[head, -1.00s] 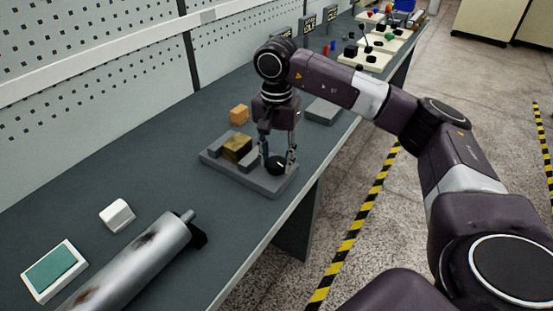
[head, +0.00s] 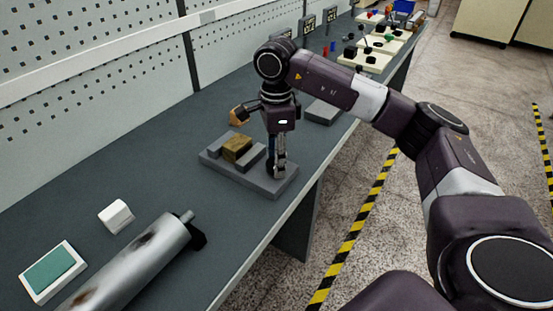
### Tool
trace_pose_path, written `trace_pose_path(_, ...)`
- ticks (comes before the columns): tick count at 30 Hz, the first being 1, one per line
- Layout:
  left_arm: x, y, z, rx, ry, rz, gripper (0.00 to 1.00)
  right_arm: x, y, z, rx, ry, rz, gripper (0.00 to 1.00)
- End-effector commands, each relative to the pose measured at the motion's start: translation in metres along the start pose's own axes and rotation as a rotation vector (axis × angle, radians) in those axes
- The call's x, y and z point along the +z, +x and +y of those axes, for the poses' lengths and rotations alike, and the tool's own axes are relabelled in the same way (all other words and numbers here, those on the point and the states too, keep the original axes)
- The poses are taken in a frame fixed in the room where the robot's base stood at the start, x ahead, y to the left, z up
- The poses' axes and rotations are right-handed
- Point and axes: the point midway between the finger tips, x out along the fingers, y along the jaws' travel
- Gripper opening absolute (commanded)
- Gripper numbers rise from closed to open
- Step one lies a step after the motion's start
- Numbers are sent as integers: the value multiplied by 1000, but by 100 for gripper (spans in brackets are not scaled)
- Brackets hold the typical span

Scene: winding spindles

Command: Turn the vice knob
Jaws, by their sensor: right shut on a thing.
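The grey vice (head: 228,174) stands on the bench, with a brownish block (head: 236,147) between its jaws. My right gripper (head: 277,172) points straight down at the near right end of the vice, shut on the vice knob. I see its fingers edge-on, and they hide nearly all of the dark knob. My left gripper is not in view.
A large silver cylinder (head: 140,262), a white block (head: 116,214) and a teal-topped tray (head: 54,270) lie at lower left. Several parts fill the far bench.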

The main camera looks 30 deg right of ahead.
Motion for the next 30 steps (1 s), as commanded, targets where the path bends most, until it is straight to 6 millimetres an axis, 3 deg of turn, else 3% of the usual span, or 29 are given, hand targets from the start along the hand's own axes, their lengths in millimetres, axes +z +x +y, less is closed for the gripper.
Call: trace_pose_path(30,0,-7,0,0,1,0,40,0,-2,-1,-4,968,-3,12)
